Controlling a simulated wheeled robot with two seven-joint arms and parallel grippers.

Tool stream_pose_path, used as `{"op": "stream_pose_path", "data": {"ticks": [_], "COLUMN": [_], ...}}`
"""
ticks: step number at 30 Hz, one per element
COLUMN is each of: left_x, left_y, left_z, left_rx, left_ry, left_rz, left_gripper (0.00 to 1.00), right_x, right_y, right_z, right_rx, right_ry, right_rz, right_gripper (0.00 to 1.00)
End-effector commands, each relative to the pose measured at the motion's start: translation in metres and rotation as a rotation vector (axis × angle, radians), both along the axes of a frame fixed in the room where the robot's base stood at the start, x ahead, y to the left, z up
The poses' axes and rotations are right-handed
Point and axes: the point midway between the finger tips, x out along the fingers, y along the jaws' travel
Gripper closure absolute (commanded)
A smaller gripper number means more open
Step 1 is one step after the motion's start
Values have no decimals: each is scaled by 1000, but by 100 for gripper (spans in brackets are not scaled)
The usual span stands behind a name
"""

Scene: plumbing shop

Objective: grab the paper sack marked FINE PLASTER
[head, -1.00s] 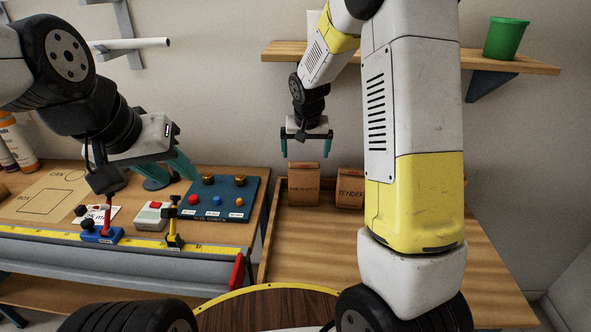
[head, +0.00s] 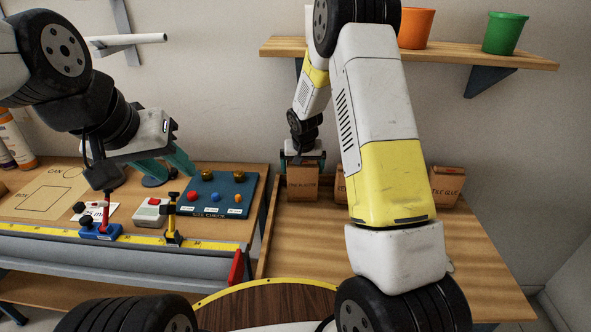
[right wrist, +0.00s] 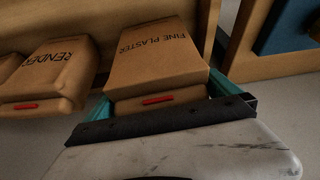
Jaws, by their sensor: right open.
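The brown paper sack marked FINE PLASTER (head: 303,184) stands at the back left of the wooden bench top. It also shows in the right wrist view (right wrist: 158,58), where its label is clear. My right gripper (head: 303,163) is at the top of this sack, pointing down. In the right wrist view its teal fingers (right wrist: 160,98) are on either side of the sack, open; whether they touch it I cannot tell. My left gripper (head: 169,166) is over the left bench, its teal fingers apart with nothing seen between them.
A sack marked RENDER (right wrist: 55,72) stands beside the plaster sack, mostly behind my right arm in the head view. A TILE GLUE sack (head: 446,187) stands further right. A shelf (head: 470,57) with an orange pot (head: 415,28) and a green pot (head: 505,33) is above. The bench front is clear.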

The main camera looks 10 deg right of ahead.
Motion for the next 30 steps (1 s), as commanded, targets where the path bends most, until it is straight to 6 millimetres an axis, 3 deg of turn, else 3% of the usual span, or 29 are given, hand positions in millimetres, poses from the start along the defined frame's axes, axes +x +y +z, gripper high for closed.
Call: {"op": "stream_pose_path", "data": {"ticks": [6, 18, 30], "left_x": [0, 0, 0], "left_y": [0, 0, 0], "left_z": [0, 0, 0], "left_rx": [0, 0, 0], "left_ry": [0, 0, 0], "left_rz": [0, 0, 0], "left_gripper": [64, 64, 64], "right_x": [0, 0, 1], "right_y": [0, 0, 0], "right_z": [-1, -1, 8], "right_rx": [0, 0, 1], "right_ry": [0, 1, -3], "right_rz": [0, 0, -1], "right_gripper": [0, 77, 77]}}
